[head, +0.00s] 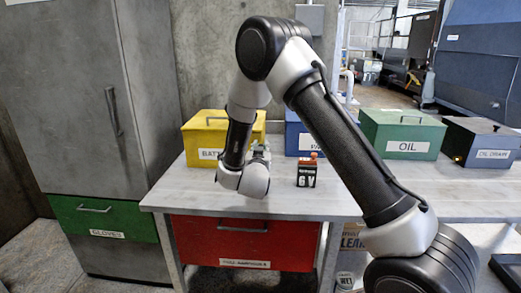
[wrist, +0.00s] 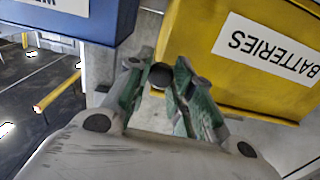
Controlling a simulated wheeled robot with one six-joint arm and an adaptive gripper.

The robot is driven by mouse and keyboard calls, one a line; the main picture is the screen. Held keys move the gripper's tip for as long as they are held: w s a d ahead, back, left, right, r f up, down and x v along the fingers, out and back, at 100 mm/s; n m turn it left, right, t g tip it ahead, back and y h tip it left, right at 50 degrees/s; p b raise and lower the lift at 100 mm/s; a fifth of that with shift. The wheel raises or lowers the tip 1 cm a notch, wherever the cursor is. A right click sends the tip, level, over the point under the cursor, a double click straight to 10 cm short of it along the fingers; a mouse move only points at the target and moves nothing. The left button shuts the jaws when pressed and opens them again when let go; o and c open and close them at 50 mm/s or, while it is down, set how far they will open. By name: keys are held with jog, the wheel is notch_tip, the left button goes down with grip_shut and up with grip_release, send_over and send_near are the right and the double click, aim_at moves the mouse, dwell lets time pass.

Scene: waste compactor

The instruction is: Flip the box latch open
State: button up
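A yellow box (head: 207,133) labelled BATTERIES stands on the table, and its front shows upside down at the right of the wrist view (wrist: 222,78). My gripper (head: 262,152) is at the box's right front, partly hidden by my own arm in the head view. In the wrist view my gripper's green fingers (wrist: 160,77) stand apart, pointing past the box's side. A small dark round part (wrist: 161,75) shows between the fingertips; I cannot tell whether they touch it or what it belongs to. No latch can be clearly made out.
A blue box (head: 294,137) stands right of the yellow one, with a gap between them. A red and black battery (head: 306,172) stands on the table (head: 188,185). A green OIL box (head: 402,132) and a dark OIL DRAIN box (head: 482,140) stand farther right.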

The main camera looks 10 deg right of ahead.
jog(key=o, duration=0.4)
jog(key=shift+o, duration=0.2)
jog(key=v, duration=1.2)
